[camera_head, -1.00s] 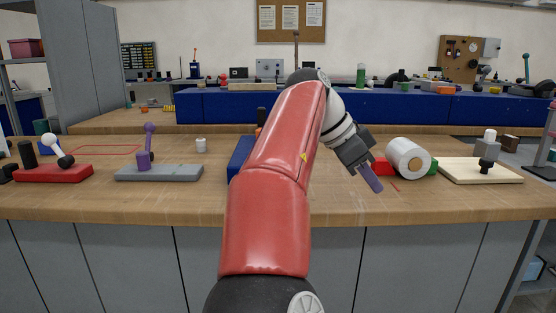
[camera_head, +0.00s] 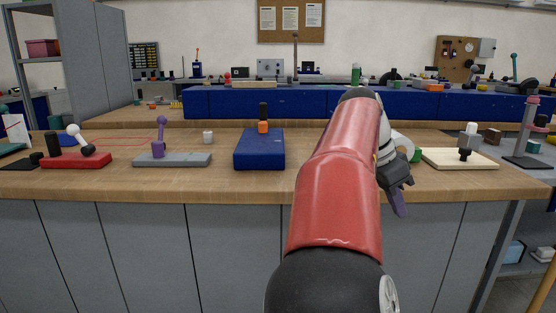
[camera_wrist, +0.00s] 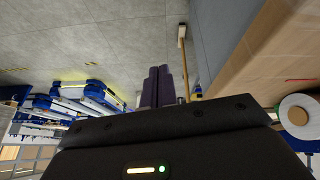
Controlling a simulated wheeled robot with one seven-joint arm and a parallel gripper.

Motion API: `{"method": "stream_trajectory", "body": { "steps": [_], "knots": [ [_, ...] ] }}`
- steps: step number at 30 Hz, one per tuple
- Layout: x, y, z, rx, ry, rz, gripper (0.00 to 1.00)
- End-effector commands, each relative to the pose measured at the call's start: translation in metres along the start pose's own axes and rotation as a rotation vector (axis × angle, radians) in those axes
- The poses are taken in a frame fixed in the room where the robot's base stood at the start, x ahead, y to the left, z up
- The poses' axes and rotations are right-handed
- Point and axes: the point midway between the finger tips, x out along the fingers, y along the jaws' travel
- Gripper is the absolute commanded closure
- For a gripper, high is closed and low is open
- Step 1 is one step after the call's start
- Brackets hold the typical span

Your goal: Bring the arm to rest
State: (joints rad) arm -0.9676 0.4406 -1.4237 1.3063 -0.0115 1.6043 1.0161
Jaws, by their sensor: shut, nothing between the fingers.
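My red arm rises in front of the workbench in the head view. My gripper (camera_head: 399,203) hangs at its end with purple fingers pointing down, in front of the bench's right part. The fingers (camera_wrist: 157,88) lie side by side in the wrist view, shut with nothing between them. In that view the floor shows beyond them, and the bench edge is at the right. The gripper touches nothing that I can see.
The wooden bench (camera_head: 230,187) carries a red base (camera_head: 75,161), a grey base (camera_head: 172,160), a blue block (camera_head: 259,150) and a cream board (camera_head: 458,159). A white roll (camera_wrist: 296,115) lies near the gripper, mostly hidden by my arm in the head view.

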Motion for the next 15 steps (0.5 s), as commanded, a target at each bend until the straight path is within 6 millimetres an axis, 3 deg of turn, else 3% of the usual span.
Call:
{"method": "stream_trajectory", "body": {
  "steps": [8,12,15],
  "knots": [
    [0.071,0.02,-0.005,-0.204,-0.231,-0.066,1.0],
    [0.102,0.043,0.011,-0.378,-0.361,-0.185,1.0],
    [0.112,0.065,0.034,-0.532,-0.413,-0.317,1.0]
  ]
}}
